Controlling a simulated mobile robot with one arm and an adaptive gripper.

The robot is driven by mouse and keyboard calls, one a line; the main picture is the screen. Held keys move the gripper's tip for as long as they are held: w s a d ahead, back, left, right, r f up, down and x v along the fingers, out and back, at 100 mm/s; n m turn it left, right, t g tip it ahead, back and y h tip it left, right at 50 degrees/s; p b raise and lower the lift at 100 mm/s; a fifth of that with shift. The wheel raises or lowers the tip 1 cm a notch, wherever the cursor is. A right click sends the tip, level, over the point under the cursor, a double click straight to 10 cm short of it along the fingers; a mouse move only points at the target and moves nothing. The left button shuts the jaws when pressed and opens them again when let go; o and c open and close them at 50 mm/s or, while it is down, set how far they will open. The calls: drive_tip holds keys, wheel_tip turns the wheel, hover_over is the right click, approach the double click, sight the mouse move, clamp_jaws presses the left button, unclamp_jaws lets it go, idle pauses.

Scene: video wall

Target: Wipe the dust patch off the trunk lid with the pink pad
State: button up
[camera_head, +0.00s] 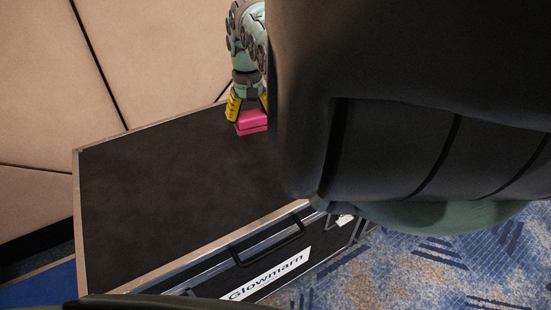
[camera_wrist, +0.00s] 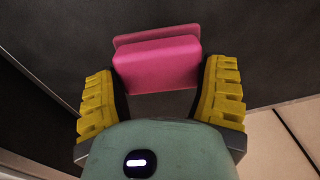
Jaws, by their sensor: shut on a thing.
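The black trunk lid (camera_head: 165,195) has a metal rim and fills the middle left of the head view. It also fills the background of the wrist view (camera_wrist: 45,50). A faint brownish, duller area that may be the dust patch (camera_head: 190,168) shows on the lid, its edges unclear. My gripper (camera_head: 248,108), with yellow fingers, is shut on the pink pad (camera_head: 252,122) near the lid's far edge. The wrist view shows the pad (camera_wrist: 157,65) between both fingers. Whether the pad touches the lid cannot be told. My arm hides the lid's right part.
A beige padded wall (camera_head: 160,50) stands close behind the trunk. The trunk's front has a handle (camera_head: 268,245) and a "Glowmarn" label (camera_head: 270,276). Patterned blue carpet (camera_head: 430,265) lies open at the lower right.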

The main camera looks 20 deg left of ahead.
drive_tip(key=shift+d, duration=0.2)
drive_tip(key=shift+w+r+p, duration=0.1)
drive_tip(key=shift+r+p, duration=1.15)
drive_tip(key=shift+r, duration=0.2)
